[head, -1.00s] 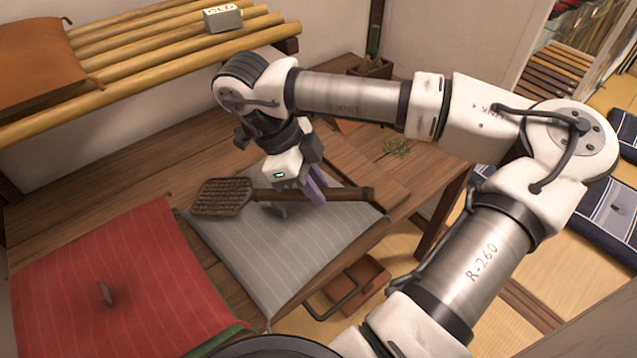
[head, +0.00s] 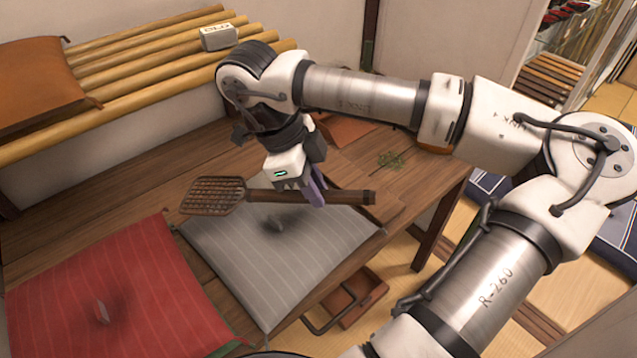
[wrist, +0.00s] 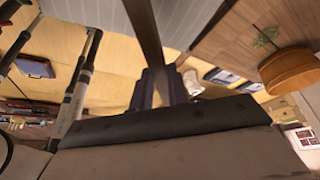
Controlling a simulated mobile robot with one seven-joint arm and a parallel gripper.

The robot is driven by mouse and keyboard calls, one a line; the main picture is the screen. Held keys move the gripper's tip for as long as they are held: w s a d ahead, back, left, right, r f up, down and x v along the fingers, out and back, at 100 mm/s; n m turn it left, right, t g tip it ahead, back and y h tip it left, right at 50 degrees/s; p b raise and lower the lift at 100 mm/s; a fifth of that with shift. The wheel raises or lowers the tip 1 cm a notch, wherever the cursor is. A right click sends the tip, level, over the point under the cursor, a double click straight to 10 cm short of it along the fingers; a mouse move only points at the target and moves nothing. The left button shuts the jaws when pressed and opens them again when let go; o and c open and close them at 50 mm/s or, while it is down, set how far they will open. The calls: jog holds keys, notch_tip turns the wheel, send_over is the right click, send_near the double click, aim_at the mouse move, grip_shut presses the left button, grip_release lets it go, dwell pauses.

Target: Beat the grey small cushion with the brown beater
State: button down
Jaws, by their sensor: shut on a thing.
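The grey small cushion (head: 285,262) lies flat on the wooden table in the head view, with pale stripes and a dark mark near its back half. The brown beater (head: 212,195) has a lattice head at left and a thick handle at right. My gripper (head: 313,196) is shut on the beater's handle and holds it roughly level above the back part of the cushion, apart from it. In the wrist view the beater's shaft (wrist: 146,35) runs up from the jaws, and a strip of the grey cushion (wrist: 95,10) shows at the top edge.
A red striped cushion (head: 120,280) lies left of the grey one. A slatted bamboo shelf (head: 130,70) behind holds an orange cushion (head: 35,80) and a small white box (head: 217,38).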

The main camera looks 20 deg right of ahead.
jog(key=shift+h, duration=0.3)
jog(key=f+b, duration=0.1)
jog(key=f, duration=0.1)
jog(key=f+b, duration=0.1)
jog(key=f, duration=0.1)
jog(key=shift+w+a+f+b, duration=0.1)
jog(key=shift+w+a+b, duration=0.05)
jog(key=shift+a+b, duration=0.15)
jog(key=shift+t+y, duration=0.4)
jog(key=shift+y, duration=0.5)
jog(key=r+p, duration=0.2)
jog(key=r, duration=0.1)
jog(key=d+r+p, duration=0.1)
jog(key=r+p, duration=0.1)
jog(key=r, duration=0.1)
jog(key=r+p, duration=0.2)
jog(key=r, duration=0.1)
jog(key=shift+s+d+r, duration=0.1)
jog(key=shift+s+d, duration=0.05)
jog(key=shift+s, duration=0.2)
